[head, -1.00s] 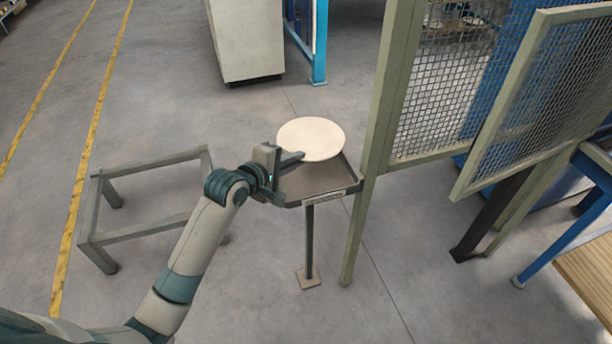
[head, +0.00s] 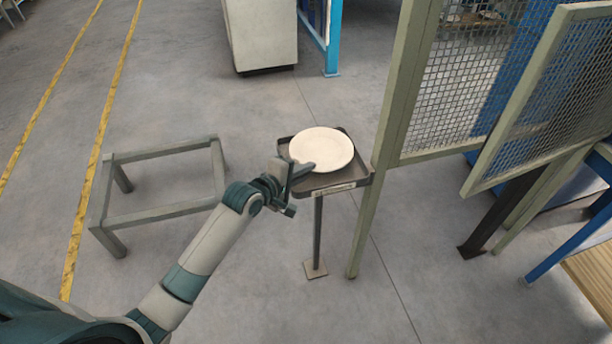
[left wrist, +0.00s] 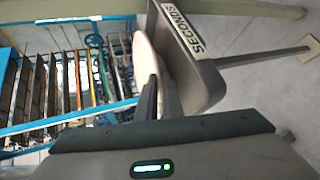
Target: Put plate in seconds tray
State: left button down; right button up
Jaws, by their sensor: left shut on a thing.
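A round cream plate (head: 321,149) is over the dark seconds tray (head: 342,186), which stands on a single post. My left gripper (head: 301,170) is shut on the plate's near-left edge. In the left wrist view the plate (left wrist: 144,62) shows nearly edge-on beside the tray (left wrist: 203,88), which bears a "SECONDS" label (left wrist: 182,28). A finger of my left gripper (left wrist: 152,97) reaches the plate's rim there. I cannot tell whether the plate's underside touches the tray floor. My right gripper is not in view.
A green post and mesh guard (head: 392,130) stand just right of the tray. A low grey frame (head: 160,205) stands to the left. A pale cabinet (head: 260,35) is at the back. The floor around the tray's post is mostly clear.

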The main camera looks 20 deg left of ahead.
pick_arm(q)
jog(key=shift+f, duration=1.15)
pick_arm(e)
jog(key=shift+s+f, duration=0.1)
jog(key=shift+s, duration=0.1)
pick_arm(q)
jog(key=c, duration=2.2)
grip_release()
jog(key=shift+f, duration=0.15)
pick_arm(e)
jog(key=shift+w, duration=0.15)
pick_arm(q)
jog(key=shift+s, duration=0.1)
